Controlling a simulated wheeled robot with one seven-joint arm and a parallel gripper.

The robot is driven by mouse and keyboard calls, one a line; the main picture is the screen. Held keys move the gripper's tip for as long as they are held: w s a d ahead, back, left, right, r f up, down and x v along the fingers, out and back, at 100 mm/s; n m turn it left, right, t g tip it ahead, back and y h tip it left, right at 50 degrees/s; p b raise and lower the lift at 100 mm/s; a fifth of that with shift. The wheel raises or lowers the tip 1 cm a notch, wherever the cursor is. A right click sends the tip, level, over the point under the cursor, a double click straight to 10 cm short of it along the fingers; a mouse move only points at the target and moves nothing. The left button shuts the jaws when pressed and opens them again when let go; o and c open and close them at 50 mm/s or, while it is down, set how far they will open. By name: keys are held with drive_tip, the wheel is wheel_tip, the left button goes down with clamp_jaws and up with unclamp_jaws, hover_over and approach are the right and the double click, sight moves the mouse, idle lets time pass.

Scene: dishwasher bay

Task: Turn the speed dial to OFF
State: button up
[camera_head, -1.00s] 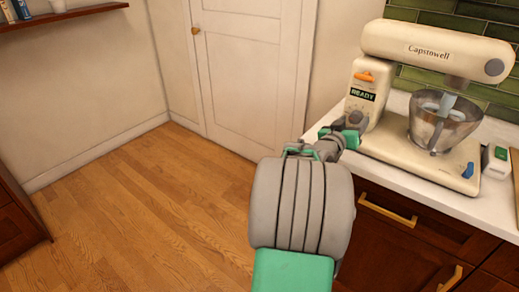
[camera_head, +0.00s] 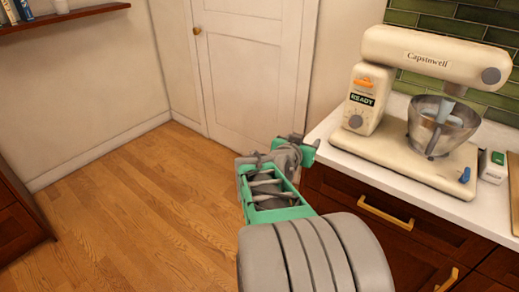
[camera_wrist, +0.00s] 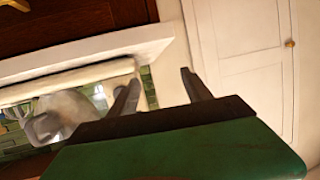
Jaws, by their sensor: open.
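A cream stand mixer (camera_head: 440,52) stands on the white counter at the right. Its grey round speed dial (camera_head: 355,121) is on the column, below a display reading READY (camera_head: 362,99) and an orange lever (camera_head: 363,83). The dial's exact setting is too small to read. My gripper (camera_head: 312,150) is by the counter's left edge, left of the mixer and apart from the dial. In the wrist view my gripper's two fingers (camera_wrist: 160,90) are spread, with nothing between them.
A metal bowl (camera_head: 443,125) sits on the mixer base, with a blue knob (camera_head: 464,175) at its front corner. A small white and green box (camera_head: 493,166) is to the right. Wooden drawers (camera_head: 385,215) are below the counter. The floor (camera_head: 140,210) at left is clear.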

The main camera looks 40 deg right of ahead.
drive_tip(key=w+a+f+n+t+y+p, duration=0.1)
drive_tip(key=w+a+y, duration=0.4)
drive_tip(key=a, duration=0.7)
drive_tip(key=shift+w+f+n+p, duration=0.2)
drive_tip(key=shift+w+n+p, duration=0.4)
drive_tip(key=shift+n, duration=0.7)
drive_tip(key=shift+s+a, duration=0.1)
drive_tip(key=shift+s, duration=0.05)
